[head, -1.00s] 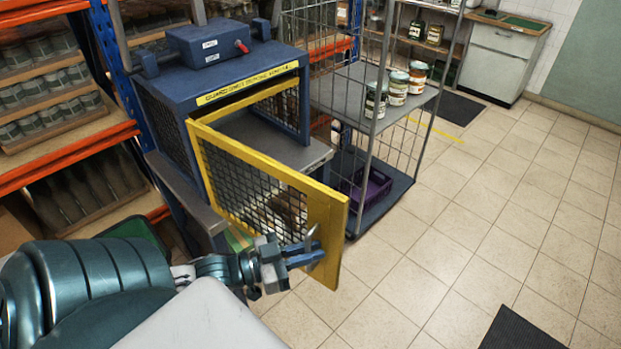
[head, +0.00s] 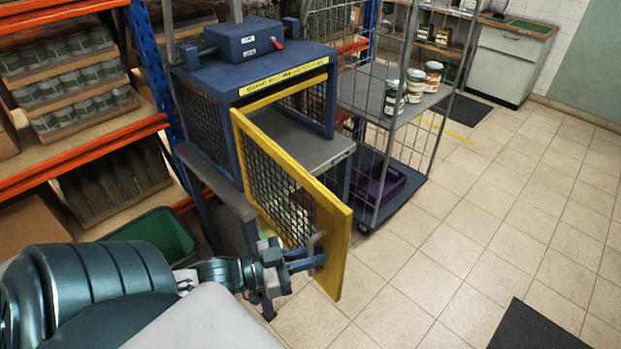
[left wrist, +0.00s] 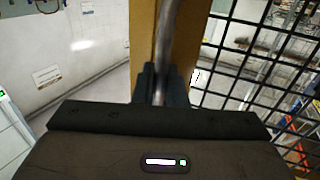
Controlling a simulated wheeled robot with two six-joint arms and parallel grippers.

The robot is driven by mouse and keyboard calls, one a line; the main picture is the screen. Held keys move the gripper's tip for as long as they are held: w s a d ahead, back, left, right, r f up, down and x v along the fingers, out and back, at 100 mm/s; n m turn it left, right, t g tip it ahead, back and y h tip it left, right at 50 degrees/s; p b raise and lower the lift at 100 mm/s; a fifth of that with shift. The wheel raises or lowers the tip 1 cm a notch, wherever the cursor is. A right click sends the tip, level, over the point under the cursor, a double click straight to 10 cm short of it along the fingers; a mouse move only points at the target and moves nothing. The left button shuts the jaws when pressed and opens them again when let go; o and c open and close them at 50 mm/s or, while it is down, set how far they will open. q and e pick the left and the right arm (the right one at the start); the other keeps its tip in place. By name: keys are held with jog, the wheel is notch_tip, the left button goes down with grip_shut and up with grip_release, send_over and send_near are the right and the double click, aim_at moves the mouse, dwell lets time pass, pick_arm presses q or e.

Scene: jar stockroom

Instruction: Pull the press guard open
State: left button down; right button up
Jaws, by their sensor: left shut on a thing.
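The press guard (head: 336,252) is a yellow-framed door with black mesh on the front of the blue press (head: 205,125). It stands swung well out from the press, hinged at its left side, and the press opening shows behind it. My left gripper (head: 312,258) is shut on the guard's grey bar handle (head: 317,240) near the free edge. In the left wrist view the handle (left wrist: 168,45) runs down between the fingers (left wrist: 160,88), with the yellow frame (left wrist: 143,42) behind it and mesh to the right. My right gripper is not in view.
A wire cage trolley (head: 430,100) with several jars and a purple crate (head: 378,185) stands right of the press. Orange racking (head: 90,155) and a green bin (head: 160,232) are at the left. Tiled floor (head: 440,270) is open at the right, with a dark mat (head: 535,328).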

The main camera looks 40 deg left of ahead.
pick_arm(q)
jog(key=c, duration=1.8)
grip_release()
jog(key=shift+r, duration=0.15)
jog(key=shift+c, duration=0.2)
jog(key=shift+s, duration=0.1)
jog(key=shift+s+a+p, duration=0.15)
jog(key=shift+s+p, duration=0.05)
jog(key=shift+p, duration=0.2)
jog(key=p+v, duration=0.5)
jog(key=v, duration=0.5)
jog(key=shift+a, duration=0.15)
